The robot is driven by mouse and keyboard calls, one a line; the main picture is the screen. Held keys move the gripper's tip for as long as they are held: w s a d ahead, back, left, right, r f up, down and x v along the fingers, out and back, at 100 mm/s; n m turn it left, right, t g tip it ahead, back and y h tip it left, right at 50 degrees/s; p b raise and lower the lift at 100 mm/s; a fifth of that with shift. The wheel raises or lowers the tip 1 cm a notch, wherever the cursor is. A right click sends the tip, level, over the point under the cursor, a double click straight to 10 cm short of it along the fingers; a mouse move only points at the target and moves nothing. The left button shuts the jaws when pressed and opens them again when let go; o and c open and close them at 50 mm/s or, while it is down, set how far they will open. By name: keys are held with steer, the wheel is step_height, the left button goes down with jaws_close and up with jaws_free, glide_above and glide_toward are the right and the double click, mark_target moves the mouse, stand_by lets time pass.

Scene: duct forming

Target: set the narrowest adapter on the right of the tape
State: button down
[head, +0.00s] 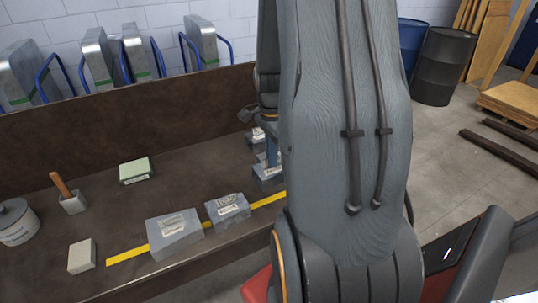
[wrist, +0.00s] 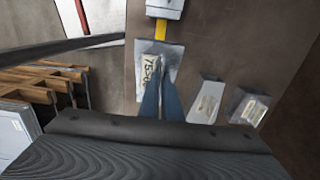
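My gripper (wrist: 159,66) is over the bench, its two blue fingers close together on a grey adapter (wrist: 143,62). That adapter has a pale label with "75" on it, partly covered by the fingers. It covers part of the yellow tape (wrist: 161,29) in the wrist view; I cannot tell its exact height. Two more labelled adapters, one (wrist: 207,102) and another (wrist: 248,108), stand to its right there. In the head view a large adapter (head: 174,235) and a smaller one (head: 228,209) stand along the tape (head: 127,257). My arm hides the tape's right part.
The brown bench (head: 115,215) also holds a pale block (head: 82,257), a green-topped box (head: 136,171), a wooden-handled tool (head: 68,196) and a grey can (head: 17,223). A brown back panel (head: 120,115) bounds the bench. Bare bench shows around these.

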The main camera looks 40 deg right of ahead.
mark_target(270, 172)
step_height(270, 172, down, 6)
steer(key=b, duration=0.5)
steer(key=shift+w+a, duration=0.1)
steer(key=shift+a, duration=0.05)
steer(key=shift+f+b, duration=0.6)
steer(key=shift+f, duration=1)
steer(key=c, duration=1.9)
jaws_free()
steer(key=shift+r, duration=0.1)
steer(key=shift+r+b, duration=0.6)
steer(key=shift+r, duration=3.25)
